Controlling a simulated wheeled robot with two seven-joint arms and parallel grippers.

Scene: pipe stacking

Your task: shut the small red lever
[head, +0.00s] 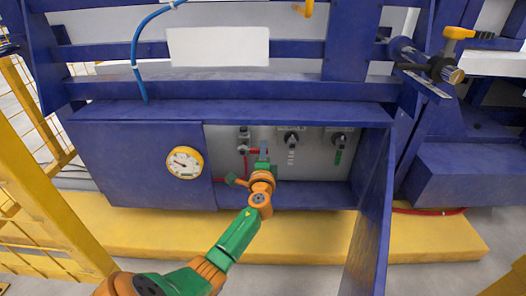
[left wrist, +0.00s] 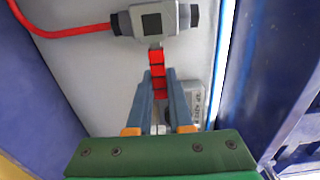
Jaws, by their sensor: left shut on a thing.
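The small red lever (left wrist: 157,62) hangs from a grey valve body (left wrist: 158,19) in the left wrist view. Its far end lies between the two blue-grey fingers of my left gripper (left wrist: 158,82), which is shut on it. In the head view my left gripper (head: 263,158) reaches into the open blue cabinet, and a bit of the red lever (head: 253,150) shows beside its fingers. The fingers hide part of the lever. My right gripper is not in view.
The blue cabinet (head: 140,165) has a round gauge (head: 184,162) on its front. Two black knobs (head: 291,139) (head: 339,139) sit right of my gripper. The open door (head: 372,215) stands at the right. A red hose (left wrist: 70,32) runs to the valve body.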

